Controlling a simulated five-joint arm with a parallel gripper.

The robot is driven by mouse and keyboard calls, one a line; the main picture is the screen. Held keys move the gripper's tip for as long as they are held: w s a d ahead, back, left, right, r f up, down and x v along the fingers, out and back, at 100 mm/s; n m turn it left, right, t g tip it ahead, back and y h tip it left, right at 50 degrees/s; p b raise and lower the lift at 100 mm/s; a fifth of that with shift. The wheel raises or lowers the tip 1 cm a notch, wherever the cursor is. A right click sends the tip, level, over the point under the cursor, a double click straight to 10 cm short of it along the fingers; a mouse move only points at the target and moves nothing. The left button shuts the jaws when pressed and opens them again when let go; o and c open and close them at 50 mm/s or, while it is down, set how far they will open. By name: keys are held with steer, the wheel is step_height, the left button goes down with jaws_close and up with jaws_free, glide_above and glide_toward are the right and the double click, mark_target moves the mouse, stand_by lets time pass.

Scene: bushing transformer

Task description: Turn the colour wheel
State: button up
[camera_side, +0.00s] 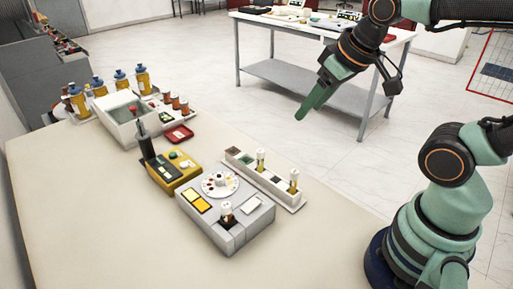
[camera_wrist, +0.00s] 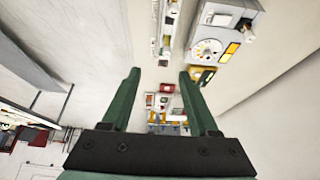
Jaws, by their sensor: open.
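The colour wheel (camera_side: 220,184) is a white disc with coloured spots on top of a grey box-shaped device (camera_side: 240,222) on the table. In the wrist view the colour wheel (camera_wrist: 207,51) shows at the upper right, outside my fingers. My gripper (camera_side: 308,112) is open and empty, raised behind and to the right of the device in the side view. In the wrist view my gripper (camera_wrist: 156,78) shows two green fingers spread apart. Nothing is between the fingertips at close range. My gripper is well apart from the wheel.
A white rack (camera_side: 265,178) with vials stands close behind the device. A yellow device (camera_side: 170,168) stands to its left. A red tray (camera_side: 179,134), a white box (camera_side: 122,118) and several yellow bottles (camera_side: 143,80) stand farther back. The front of the table (camera_side: 110,220) is clear.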

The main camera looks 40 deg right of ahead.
stand_by(0.5)
steer(key=n+g, duration=0.6)
steer(key=n, duration=0.7)
glide_above(219, 176)
step_height(219, 176, down, 7)
step_height(219, 176, down, 11)
steer(key=shift+f, duration=0.1)
steer(key=shift+m, duration=0.3)
jaws_close()
